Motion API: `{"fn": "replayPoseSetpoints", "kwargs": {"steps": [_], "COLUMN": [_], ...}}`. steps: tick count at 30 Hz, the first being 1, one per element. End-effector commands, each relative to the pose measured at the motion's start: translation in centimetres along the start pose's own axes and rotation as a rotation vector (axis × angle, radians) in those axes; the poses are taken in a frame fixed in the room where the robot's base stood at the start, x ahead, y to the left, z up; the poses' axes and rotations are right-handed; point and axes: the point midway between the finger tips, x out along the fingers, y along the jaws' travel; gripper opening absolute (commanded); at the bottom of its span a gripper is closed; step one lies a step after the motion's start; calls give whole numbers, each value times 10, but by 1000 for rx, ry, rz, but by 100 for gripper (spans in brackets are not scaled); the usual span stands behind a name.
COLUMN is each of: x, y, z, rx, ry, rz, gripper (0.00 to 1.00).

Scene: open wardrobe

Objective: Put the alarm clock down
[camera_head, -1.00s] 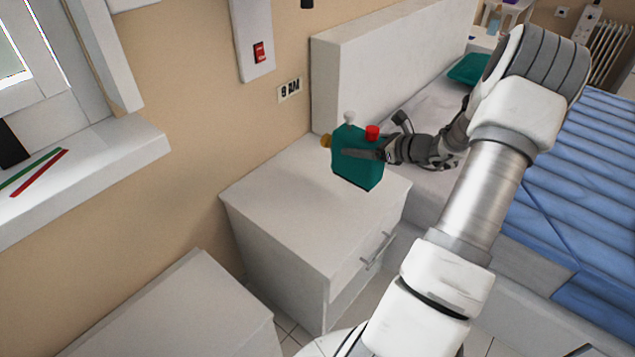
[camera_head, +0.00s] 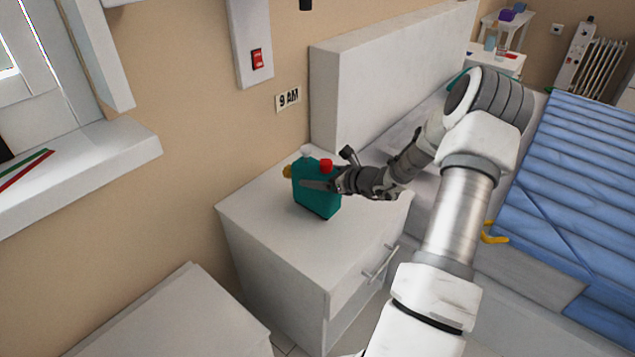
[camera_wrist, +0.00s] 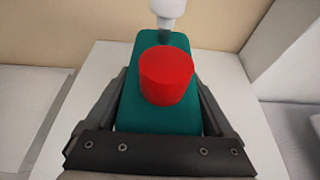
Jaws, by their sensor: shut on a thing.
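The teal alarm clock (camera_head: 315,200) has a red button on top, a white knob and a yellow knob. My gripper (camera_head: 318,185) is shut on it, with one finger across its side. The clock is over the top of the white nightstand (camera_head: 265,215). I cannot tell whether its base touches the surface. In the wrist view the clock (camera_wrist: 150,118) sits between my two fingers (camera_wrist: 165,100), with the red button facing the camera and the nightstand top (camera_wrist: 90,75) around it. The clock's lower part is hidden there.
The white headboard (camera_head: 385,75) and the bed with a blue cover (camera_head: 580,170) are right of the nightstand. A windowsill (camera_head: 90,170) is at left. Another white cabinet (camera_head: 185,325) stands in front. The nightstand top is otherwise clear.

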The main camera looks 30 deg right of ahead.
Motion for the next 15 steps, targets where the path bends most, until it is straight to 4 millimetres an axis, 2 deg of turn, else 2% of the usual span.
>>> {"fn": "replayPoseSetpoints", "kwargs": {"steps": [2,13,14,15], "x": [4,5,5,4], "y": [0,0,0,0], "z": [-7,-10,-11,-11], "rx": [-1,-2,-1,-1], "ry": [-5,-5,-1,-1], "rz": [0,0,0,0], "gripper": [0,0,91,98]}}
